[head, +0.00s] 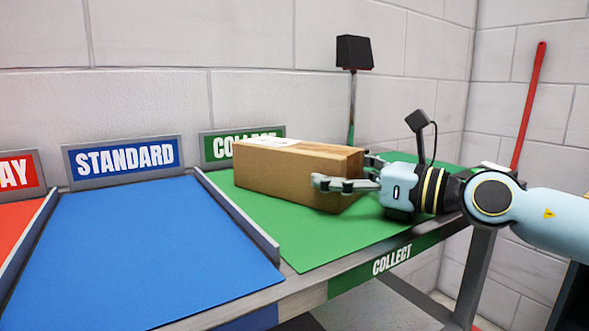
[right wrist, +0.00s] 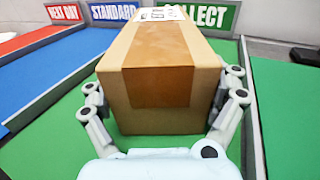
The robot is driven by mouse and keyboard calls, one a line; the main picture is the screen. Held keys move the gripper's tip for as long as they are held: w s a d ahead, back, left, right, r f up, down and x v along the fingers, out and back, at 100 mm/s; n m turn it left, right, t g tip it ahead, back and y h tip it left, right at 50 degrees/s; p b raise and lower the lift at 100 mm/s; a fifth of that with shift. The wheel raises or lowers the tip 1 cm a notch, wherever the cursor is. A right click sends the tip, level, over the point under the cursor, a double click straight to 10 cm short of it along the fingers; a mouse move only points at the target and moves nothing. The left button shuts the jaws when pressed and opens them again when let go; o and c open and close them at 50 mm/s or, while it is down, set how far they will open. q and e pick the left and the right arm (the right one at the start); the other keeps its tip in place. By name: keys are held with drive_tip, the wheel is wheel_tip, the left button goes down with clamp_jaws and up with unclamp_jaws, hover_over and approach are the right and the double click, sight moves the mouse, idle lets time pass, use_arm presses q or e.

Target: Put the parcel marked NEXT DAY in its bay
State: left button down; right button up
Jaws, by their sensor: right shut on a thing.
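A brown cardboard parcel (head: 290,172) with a white label on top is over the green COLLECT bay (head: 305,246). I cannot read its label. My right gripper (head: 345,172) is shut on the parcel's near end, one finger on each side; the right wrist view shows the parcel (right wrist: 165,80) between the fingers (right wrist: 165,100). I cannot tell whether the parcel rests on the green surface or is just above it. The red bay (head: 16,222) is at the left edge, its sign (head: 16,173) cut to "AY"; the right wrist view shows a NEXT DAY sign (right wrist: 64,13). My left gripper is out of view.
The empty blue STANDARD bay (head: 140,245) lies between red and green. Low grey dividers (head: 238,215) separate the bays, and signs stand along the back. A black-headed tool (head: 354,52) stands behind the green bay. A red pole (head: 528,105) leans on the right wall.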

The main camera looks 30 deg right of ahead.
sight(340, 151)
drive_tip(key=shift+r, duration=0.15)
